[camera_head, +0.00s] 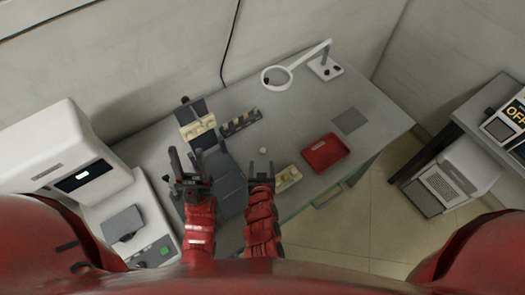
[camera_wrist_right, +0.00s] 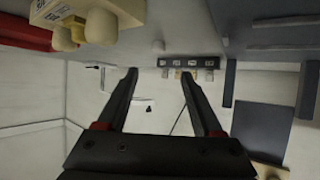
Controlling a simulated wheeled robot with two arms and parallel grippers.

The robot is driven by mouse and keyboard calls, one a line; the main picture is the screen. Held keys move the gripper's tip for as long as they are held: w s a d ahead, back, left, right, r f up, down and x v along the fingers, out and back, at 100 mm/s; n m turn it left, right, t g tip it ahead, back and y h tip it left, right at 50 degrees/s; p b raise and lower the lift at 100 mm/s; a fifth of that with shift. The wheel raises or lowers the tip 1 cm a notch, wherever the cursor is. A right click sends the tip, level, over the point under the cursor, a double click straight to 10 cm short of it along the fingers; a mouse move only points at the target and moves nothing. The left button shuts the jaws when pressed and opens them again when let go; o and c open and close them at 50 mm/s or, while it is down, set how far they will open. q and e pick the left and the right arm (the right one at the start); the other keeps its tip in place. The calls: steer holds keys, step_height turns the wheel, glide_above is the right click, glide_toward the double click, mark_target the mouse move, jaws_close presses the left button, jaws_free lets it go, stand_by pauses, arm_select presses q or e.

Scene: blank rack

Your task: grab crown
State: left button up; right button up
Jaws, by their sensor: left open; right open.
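A small whitish piece (camera_head: 263,151), possibly the crown, sits on the grey table just beyond my right gripper (camera_head: 261,166); it is too small to be sure. It also shows as a pale nub (camera_wrist_right: 158,46) in the right wrist view, ahead of and between the fingertips. My right gripper is open and empty, its fingers (camera_wrist_right: 159,76) apart and not touching it. My left gripper (camera_head: 185,160) is open and empty, over the left part of the table beside a dark grey stand.
A cream block with rounded knobs (camera_head: 288,178) lies right of my right gripper, near a red tray (camera_head: 325,152). A dark rack with several small pieces (camera_head: 240,122) stands behind. A ring lamp (camera_head: 277,77) is at the back. A white machine (camera_head: 75,165) stands left.

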mark_target(263, 152)
steer(key=x, duration=0.3)
steer(key=shift+w+f+b, duration=0.15)
steer(key=shift+w+b, duration=0.15)
steer(key=x, duration=0.1)
steer(key=b+x, duration=0.1)
steer(key=x, duration=0.1)
steer(key=f+b+x, duration=0.1)
steer(key=x, duration=0.1)
steer(key=shift+s+d, duration=0.1)
steer(key=shift+d, duration=0.1)
steer(key=shift+c, duration=0.8)
jaws_close()
